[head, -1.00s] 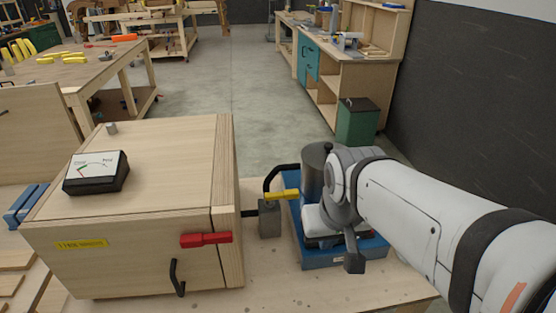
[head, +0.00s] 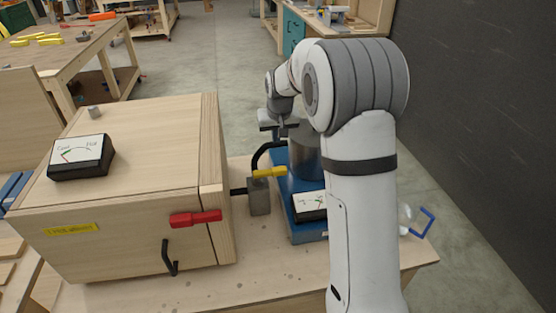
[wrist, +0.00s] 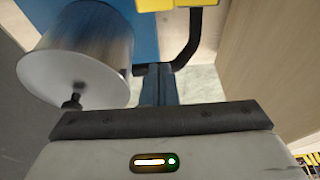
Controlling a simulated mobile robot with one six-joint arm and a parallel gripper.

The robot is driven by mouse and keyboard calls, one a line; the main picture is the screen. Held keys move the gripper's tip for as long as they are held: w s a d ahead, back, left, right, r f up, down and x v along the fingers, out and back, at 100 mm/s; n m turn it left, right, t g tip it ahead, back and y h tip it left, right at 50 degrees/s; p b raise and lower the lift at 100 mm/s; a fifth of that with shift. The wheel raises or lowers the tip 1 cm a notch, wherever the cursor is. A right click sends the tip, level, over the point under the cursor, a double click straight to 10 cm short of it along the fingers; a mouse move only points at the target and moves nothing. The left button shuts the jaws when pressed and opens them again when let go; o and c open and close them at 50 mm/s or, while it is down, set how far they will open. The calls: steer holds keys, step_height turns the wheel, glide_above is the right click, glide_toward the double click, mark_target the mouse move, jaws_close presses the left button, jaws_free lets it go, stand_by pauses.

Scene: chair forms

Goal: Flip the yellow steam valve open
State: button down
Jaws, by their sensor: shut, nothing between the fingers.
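The yellow valve handle (head: 270,173) lies roughly level on top of a grey valve block (head: 259,200), between the wooden box and the blue base. In the wrist view, yellow parts (wrist: 190,4) show at the top edge, partly cut off. My gripper (head: 275,128) is behind and above the handle in the head view, close to the black hose and the steel cylinder, apart from the handle. Its jaws are shut and empty; in the wrist view the fingers (wrist: 158,84) show in the middle, beside the hose.
The wooden box (head: 130,135) has a red handle (head: 195,218) and a gauge (head: 81,157). The steel cylinder (head: 304,155) and a second gauge (head: 309,205) stand on the blue base (head: 304,236). A black hose (head: 262,153) arches behind the valve. My arm covers the right side.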

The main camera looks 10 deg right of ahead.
mark_target(270, 172)
stand_by(0.3)
steer(key=p+x, duration=0.3)
steer(key=x, duration=0.7)
steer(key=s, duration=0.4)
steer(key=shift+p, duration=0.4)
steer(key=shift+s, duration=0.1)
steer(key=shift+d, duration=0.25)
